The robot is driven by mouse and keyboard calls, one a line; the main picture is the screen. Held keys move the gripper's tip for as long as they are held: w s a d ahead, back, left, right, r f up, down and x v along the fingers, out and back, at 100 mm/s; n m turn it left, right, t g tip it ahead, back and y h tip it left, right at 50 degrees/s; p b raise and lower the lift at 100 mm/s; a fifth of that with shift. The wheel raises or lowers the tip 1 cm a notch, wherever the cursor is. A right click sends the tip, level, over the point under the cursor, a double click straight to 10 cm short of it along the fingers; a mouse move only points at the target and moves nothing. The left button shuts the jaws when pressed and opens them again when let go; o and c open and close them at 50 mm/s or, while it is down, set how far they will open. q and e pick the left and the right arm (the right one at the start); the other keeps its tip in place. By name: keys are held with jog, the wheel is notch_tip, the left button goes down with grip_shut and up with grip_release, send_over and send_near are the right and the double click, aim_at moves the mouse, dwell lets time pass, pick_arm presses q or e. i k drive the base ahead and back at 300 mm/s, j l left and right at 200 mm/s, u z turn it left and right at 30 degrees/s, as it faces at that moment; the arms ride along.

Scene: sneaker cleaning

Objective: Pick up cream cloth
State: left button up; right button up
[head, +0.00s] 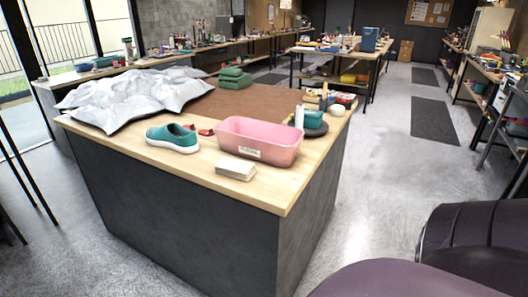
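A small cream folded block (236,171), which looks like the cream cloth, lies flat near the front edge of the wooden-topped counter (262,189). It sits just in front of the pink tub (262,141) and to the right of the teal sneaker (172,138). Nothing covers it from this view. Neither of my grippers is in view.
Small red pieces (206,132) lie between sneaker and tub. A white bottle (299,117) stands right of the tub. Open floor (390,160) lies to the right.

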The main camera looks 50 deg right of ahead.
aim_at(239, 169)
jog(key=z, duration=1.35)
